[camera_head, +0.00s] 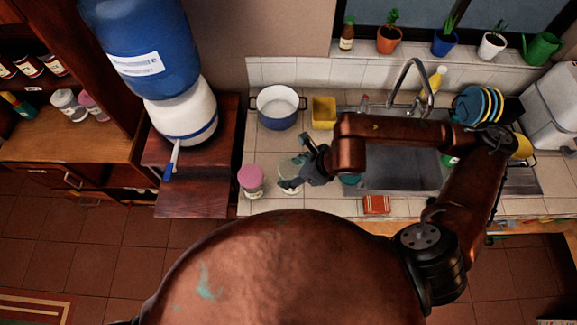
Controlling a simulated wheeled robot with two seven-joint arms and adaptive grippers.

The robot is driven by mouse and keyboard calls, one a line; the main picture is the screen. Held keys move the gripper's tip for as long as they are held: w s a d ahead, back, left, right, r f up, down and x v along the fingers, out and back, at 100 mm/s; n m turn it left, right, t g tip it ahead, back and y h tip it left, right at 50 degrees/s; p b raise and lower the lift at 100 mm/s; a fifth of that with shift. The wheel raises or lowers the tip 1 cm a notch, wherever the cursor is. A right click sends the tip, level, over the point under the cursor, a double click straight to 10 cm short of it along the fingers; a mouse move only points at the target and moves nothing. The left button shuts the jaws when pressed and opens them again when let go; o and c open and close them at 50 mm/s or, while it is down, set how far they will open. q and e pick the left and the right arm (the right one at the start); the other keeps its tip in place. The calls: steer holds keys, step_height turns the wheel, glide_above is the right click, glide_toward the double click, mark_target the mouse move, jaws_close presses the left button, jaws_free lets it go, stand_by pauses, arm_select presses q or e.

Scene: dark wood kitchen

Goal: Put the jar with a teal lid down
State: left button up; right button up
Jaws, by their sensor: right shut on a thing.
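My right gripper (300,173) reaches in from the right over the tiled counter (330,207). It is shut on a pale jar (290,189), whose greenish top (289,169) shows partly behind the dark fingers. The jar looks upright, at or just above the counter near its front left corner. I cannot tell whether its base touches the tiles. My left gripper is not in view.
A pink-lidded jar (251,179) stands just left of the held jar. A red box (376,205) lies right, before the sink (410,172). Bare tiles lie between the jars and pot.

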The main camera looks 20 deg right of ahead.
steer(key=shift+w+a+r, duration=0.1)
steer(key=shift+w+r, duration=0.05)
steer(key=shift+r, duration=0.05)
arm_select(q)
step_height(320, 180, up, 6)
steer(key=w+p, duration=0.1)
steer(key=p, duration=0.4)
steer(key=shift+p, duration=0.35)
arm_select(e)
steer(key=w+f, duration=1.3)
steer(key=shift+w, duration=0.35)
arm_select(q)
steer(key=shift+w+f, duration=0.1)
arm_select(e)
steer(key=shift+f, duration=0.2)
steer(key=o, duration=1.5)
steer(key=shift+o, duration=0.2)
